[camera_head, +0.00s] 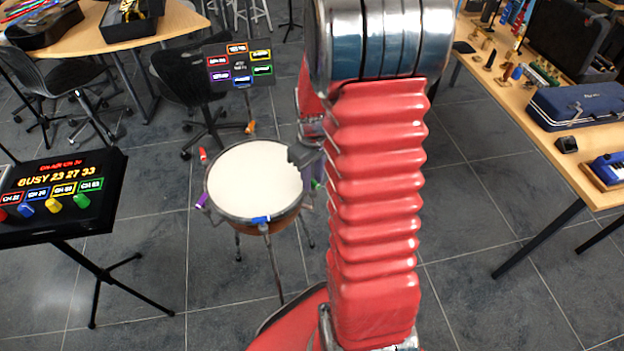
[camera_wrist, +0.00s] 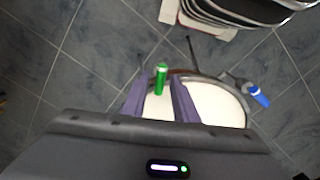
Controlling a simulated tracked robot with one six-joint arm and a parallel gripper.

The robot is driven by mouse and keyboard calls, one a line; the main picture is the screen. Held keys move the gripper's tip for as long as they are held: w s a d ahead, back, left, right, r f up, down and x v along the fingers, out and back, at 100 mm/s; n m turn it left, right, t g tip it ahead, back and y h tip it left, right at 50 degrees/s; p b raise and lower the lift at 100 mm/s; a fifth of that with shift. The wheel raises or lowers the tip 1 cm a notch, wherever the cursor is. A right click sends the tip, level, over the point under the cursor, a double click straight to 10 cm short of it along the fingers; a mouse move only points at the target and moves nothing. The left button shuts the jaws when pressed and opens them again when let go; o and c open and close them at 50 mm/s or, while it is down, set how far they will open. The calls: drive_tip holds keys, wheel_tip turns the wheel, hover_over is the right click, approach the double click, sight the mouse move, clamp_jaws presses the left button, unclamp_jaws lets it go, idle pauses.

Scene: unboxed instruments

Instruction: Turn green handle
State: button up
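The drum (camera_head: 255,182) is round with a white head and stands on thin legs left of my arm. A green handle (camera_head: 316,184) sits at its right rim, partly hidden by my arm. In the wrist view, the green handle (camera_wrist: 160,78) stands at the drum's rim, and the white drumhead (camera_wrist: 215,103) also shows. My gripper (camera_wrist: 158,92) is open, with a finger on each side of the green handle in the picture. I cannot tell whether they touch it. In the head view, my gripper (camera_head: 304,154) is mostly hidden at the drum's right edge.
Other handles on the rim are blue (camera_head: 261,219), purple (camera_head: 202,200), red (camera_head: 203,156) and orange (camera_head: 250,127). A black panel (camera_head: 60,195) with coloured knobs stands at left, and a screen (camera_head: 239,70) behind. A wooden table (camera_head: 500,88) is at right.

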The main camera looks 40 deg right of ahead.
wheel_tip(320, 180, up, 13)
idle(0.5)
drive_tip(key=shift+f, duration=0.1)
